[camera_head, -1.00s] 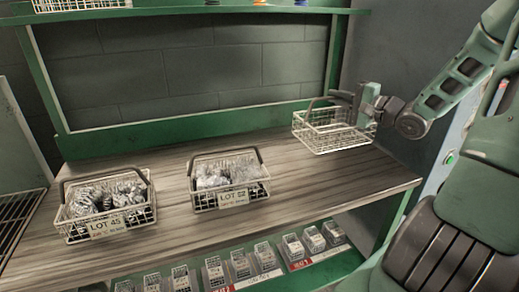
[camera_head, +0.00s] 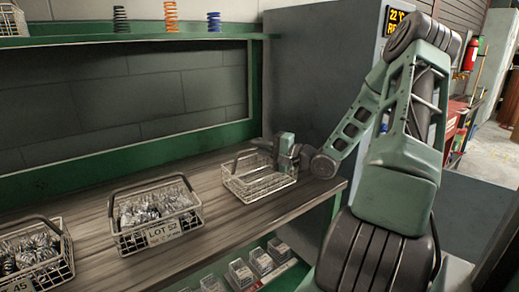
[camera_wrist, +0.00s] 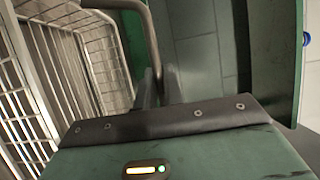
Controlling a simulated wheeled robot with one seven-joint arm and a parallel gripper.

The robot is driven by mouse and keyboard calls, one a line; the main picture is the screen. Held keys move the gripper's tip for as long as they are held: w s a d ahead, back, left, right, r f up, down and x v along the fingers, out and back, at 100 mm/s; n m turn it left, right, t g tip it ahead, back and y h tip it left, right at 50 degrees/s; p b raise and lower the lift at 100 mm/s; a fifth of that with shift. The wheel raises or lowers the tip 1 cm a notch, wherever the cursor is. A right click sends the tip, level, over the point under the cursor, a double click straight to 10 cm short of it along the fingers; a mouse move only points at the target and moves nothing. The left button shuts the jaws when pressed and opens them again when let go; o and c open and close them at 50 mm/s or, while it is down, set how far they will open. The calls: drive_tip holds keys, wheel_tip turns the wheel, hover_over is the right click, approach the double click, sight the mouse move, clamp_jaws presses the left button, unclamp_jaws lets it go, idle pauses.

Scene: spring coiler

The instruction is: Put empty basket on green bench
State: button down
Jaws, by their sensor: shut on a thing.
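The empty wire basket (camera_head: 258,181) is at the right end of the wood-topped green bench (camera_head: 90,208). It looks level and at the bench top; I cannot tell whether it rests there or hangs just above. My gripper (camera_head: 284,150) is at the basket's far right side, shut on its dark handle. In the wrist view the handle (camera_wrist: 150,35) runs down between my fingers (camera_wrist: 160,90), with the basket's wire wall (camera_wrist: 60,75) at the left. The fingertips are partly hidden in the head view.
Two filled wire baskets stand to the left, one labelled LOT 52 (camera_head: 155,215) and one at the edge (camera_head: 32,262). A shelf above holds coloured springs (camera_head: 170,20). Small bins (camera_head: 241,273) sit below the bench. A grey cabinet (camera_head: 310,80) stands behind my arm.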

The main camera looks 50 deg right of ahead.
drive_tip(key=c, duration=1.5)
unclamp_jaws()
drive_tip(key=shift+f, duration=0.1)
drive_tip(key=shift+s, duration=0.1)
drive_tip(key=s, duration=0.4)
drive_tip(key=s+d, duration=0.1)
drive_tip(key=s, duration=0.2)
drive_tip(key=s+d, duration=0.1)
drive_tip(key=s, duration=0.3)
drive_tip(key=shift+s+d+p, duration=0.15)
drive_tip(key=shift+s+p, duration=0.2)
drive_tip(key=shift+s, duration=0.1)
